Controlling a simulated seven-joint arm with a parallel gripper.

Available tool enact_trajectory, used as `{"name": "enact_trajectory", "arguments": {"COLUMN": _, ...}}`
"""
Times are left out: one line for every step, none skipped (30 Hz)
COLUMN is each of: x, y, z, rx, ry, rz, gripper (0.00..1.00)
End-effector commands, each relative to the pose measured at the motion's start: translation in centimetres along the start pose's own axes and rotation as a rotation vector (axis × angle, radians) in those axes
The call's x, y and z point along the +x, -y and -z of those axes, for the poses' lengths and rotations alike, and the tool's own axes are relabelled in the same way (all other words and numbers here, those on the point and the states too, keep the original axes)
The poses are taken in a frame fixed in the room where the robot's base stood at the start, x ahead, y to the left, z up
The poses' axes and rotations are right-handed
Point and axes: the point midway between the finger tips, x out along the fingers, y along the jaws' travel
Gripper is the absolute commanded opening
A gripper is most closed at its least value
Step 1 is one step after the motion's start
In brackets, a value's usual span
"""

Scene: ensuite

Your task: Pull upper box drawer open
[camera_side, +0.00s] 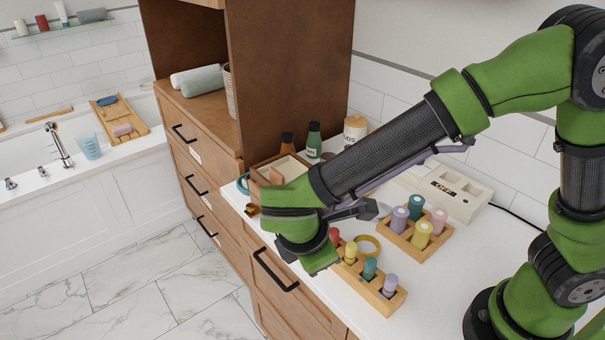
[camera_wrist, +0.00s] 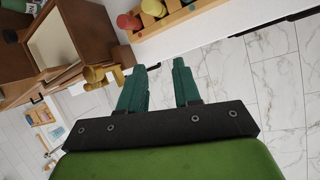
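A small wooden box (camera_side: 262,176) with a pale, open-looking compartment at its top stands on the white counter, partly hidden by my arm. In the wrist view the box (camera_wrist: 88,37) is at the upper left, and brass knobs (camera_wrist: 94,74) stick out from its front side. In the side view a brass knob (camera_side: 252,210) shows just left of my green wrist. I cannot tell how far either drawer is out. My gripper (camera_wrist: 159,68) is open and empty, its two green fingers spread, apart from the knobs and to their right. Its fingers are hidden in the side view.
A wooden rack of colored pegs (camera_side: 368,278) stands at the counter's front edge, close to my wrist. A second peg rack (camera_side: 417,238), a yellow ring (camera_side: 368,246) and a device reading OFF (camera_side: 452,192) lie behind. Bottles (camera_side: 313,141) stand beyond the box. Cabinet drawers with black handles (camera_side: 275,271) are below.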

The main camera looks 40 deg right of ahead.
Motion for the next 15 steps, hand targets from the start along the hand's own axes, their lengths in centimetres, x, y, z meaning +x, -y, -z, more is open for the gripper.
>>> {"name": "enact_trajectory", "arguments": {"x": 0.3, "y": 0.5, "z": 2.2, "rx": -0.149, "ry": 0.06, "rz": -0.068, "gripper": 0.33}}
{"name": "enact_trajectory", "arguments": {"x": 0.4, "y": 0.5, "z": 3.2, "rx": -0.232, "ry": 0.097, "rz": -0.111, "gripper": 0.33}}
{"name": "enact_trajectory", "arguments": {"x": 0.4, "y": 0.6, "z": 4.7, "rx": -0.341, "ry": 0.146, "rz": -0.172, "gripper": 0.33}}
{"name": "enact_trajectory", "arguments": {"x": 0.4, "y": 0.6, "z": 5.8, "rx": -0.42, "ry": 0.184, "rz": -0.217, "gripper": 0.33}}
{"name": "enact_trajectory", "arguments": {"x": 0.3, "y": 0.6, "z": 6.8, "rx": -0.493, "ry": 0.223, "rz": -0.261, "gripper": 0.33}}
{"name": "enact_trajectory", "arguments": {"x": 0.1, "y": 0.6, "z": 8.1, "rx": -0.584, "ry": 0.276, "rz": -0.319, "gripper": 0.33}}
{"name": "enact_trajectory", "arguments": {"x": -0.2, "y": 0.4, "z": 8.9, "rx": -0.644, "ry": 0.316, "rz": -0.36, "gripper": 0.33}}
{"name": "enact_trajectory", "arguments": {"x": -0.5, "y": 0.2, "z": 9.7, "rx": -0.696, "ry": 0.353, "rz": -0.396, "gripper": 0.33}}
{"name": "enact_trajectory", "arguments": {"x": -0.9, "y": -0.2, "z": 10.4, "rx": -0.75, "ry": 0.398, "rz": -0.437, "gripper": 0.33}}
{"name": "enact_trajectory", "arguments": {"x": -1.4, "y": -0.7, "z": 10.8, "rx": -0.782, "ry": 0.428, "rz": -0.46, "gripper": 0.33}}
{"name": "enact_trajectory", "arguments": {"x": -1.8, "y": -1.3, "z": 10.9, "rx": -0.804, "ry": 0.457, "rz": -0.48, "gripper": 0.33}}
{"name": "enact_trajectory", "arguments": {"x": -2.6, "y": -2.1, "z": 10.9, "rx": -0.827, "ry": 0.487, "rz": -0.5, "gripper": 0.33}}
{"name": "enact_trajectory", "arguments": {"x": -3.2, "y": -2.5, "z": 10.9, "rx": -0.84, "ry": 0.504, "rz": -0.511, "gripper": 0.33}}
{"name": "enact_trajectory", "arguments": {"x": -3.6, "y": -2.8, "z": 10.8, "rx": -0.854, "ry": 0.521, "rz": -0.517, "gripper": 0.33}}
{"name": "enact_trajectory", "arguments": {"x": -3.8, "y": -3.0, "z": 10.6, "rx": -0.875, "ry": 0.542, "rz": -0.516, "gripper": 0.33}}
